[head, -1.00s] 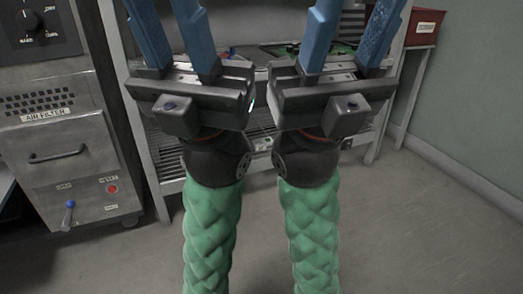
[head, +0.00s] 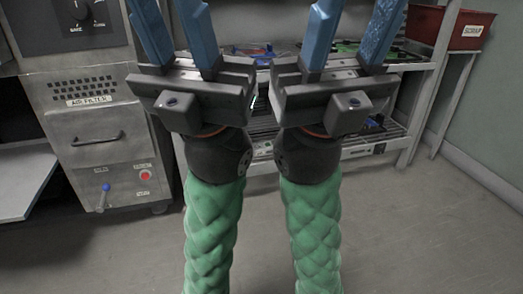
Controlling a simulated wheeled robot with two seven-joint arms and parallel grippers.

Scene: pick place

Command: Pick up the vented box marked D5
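I cannot make out a vented box marked D5 in the head view. My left gripper (head: 172,22) is at the top left of centre, its two blue fingers apart with nothing seen between them. My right gripper (head: 352,25) is beside it on the right, its blue fingers also apart, with only the background between them. The fingertips of both grippers run out of the top of the picture. Both grippers hide much of the metal rack (head: 425,66) behind them, which bears small coloured items on its upper and lower shelves.
A grey machine (head: 95,180) with an "AIR FILTER" label, a handle and a blue-knobbed lever stands at the left. A red bin marked "SCRAP" (head: 455,30) is on a stand at the right, near the wall. The grey floor (head: 420,240) in front is clear.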

